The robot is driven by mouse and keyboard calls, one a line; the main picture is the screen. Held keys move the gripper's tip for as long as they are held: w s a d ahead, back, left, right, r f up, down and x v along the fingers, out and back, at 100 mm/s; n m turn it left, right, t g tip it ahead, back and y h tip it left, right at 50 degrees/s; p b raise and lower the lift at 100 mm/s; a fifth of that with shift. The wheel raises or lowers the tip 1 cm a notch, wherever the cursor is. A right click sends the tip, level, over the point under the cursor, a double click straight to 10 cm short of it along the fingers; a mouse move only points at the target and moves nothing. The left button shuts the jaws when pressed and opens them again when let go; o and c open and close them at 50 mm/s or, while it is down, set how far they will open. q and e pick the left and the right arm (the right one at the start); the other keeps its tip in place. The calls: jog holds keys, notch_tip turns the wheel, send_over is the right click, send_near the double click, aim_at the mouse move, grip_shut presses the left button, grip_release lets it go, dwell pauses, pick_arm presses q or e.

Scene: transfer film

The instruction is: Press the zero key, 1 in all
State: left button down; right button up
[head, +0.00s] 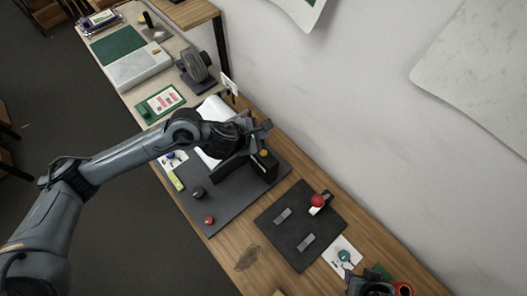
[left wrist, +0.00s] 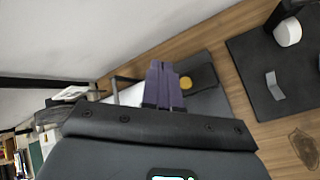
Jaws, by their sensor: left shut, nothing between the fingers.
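My left gripper (head: 262,128) is over the far end of a dark grey panel (head: 232,207), above a black upright box (head: 265,168). A round yellow button (head: 264,153) sits on this box, just below the gripper in the head view. In the left wrist view my purple-grey fingers (left wrist: 163,85) are together and empty, and the yellow button (left wrist: 186,83) shows right beside them. I cannot tell whether they touch the box. No label reading zero is legible, so I cannot tell which key it is.
The panel also has a black knob (head: 198,192) and a small red button (head: 209,220). A second dark plate (head: 300,244) with metal levers and a red ball knob (head: 317,201) lies nearer. The wall closes the right side.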

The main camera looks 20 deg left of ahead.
pick_arm(q)
jog(key=shift+f, duration=0.1)
jog(key=b, duration=0.6)
send_over(262, 155)
notch_tip(262, 155, down, 7)
jog(key=shift+w+f, duration=0.1)
jog(key=shift+f+b, duration=0.75)
dwell(1.0)
dwell(0.5)
jog(key=shift+f+b, duration=0.4)
jog(key=shift+b, duration=0.25)
